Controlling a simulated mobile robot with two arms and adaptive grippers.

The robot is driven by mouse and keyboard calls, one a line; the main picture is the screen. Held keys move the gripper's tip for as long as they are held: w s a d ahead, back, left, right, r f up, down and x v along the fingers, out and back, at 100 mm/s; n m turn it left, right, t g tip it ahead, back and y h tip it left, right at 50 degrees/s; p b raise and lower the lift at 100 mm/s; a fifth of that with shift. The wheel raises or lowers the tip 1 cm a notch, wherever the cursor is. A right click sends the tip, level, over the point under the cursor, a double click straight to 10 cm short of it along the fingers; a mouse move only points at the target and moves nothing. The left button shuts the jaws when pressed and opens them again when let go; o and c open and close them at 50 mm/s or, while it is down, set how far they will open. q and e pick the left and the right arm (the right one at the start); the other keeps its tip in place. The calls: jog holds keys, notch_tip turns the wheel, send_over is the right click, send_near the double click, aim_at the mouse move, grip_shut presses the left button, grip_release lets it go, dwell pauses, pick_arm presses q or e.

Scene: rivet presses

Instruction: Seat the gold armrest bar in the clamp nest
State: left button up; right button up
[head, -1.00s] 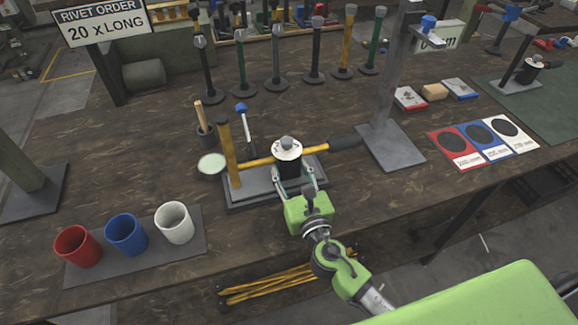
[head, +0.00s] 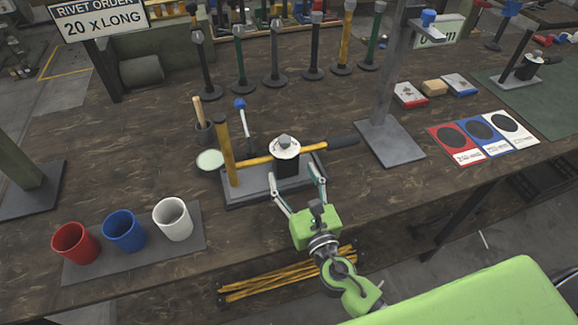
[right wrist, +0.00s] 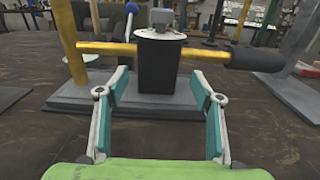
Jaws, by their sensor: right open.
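The gold armrest bar (head: 256,161) lies horizontally across the clamp fixture. Its black grip (head: 343,142) sticks out to the right. A black block with a round white top (head: 285,148) stands at the middle of the bar, on the grey fixture base (head: 240,195). The bar passes at the block; whether it is fully down in the nest is hidden. A gold upright post (head: 225,150) stands at the left of the base. In the right wrist view the bar (right wrist: 108,48) and black block (right wrist: 158,70) are ahead. My right gripper (head: 298,196) is open and empty in front of the block.
Red, blue and white cups (head: 124,231) stand on a grey mat at the front left. A small pale dish (head: 209,160) and a dark pot are left of the fixture. A grey press stand (head: 390,145) is to the right, with coloured cards (head: 480,135) beyond it. Upright bars line the back.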

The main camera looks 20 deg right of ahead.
jog(key=s, duration=0.7)
jog(key=shift+s+d+r, duration=0.1)
jog(key=shift+s+d, duration=0.05)
jog(key=shift+s, duration=0.2)
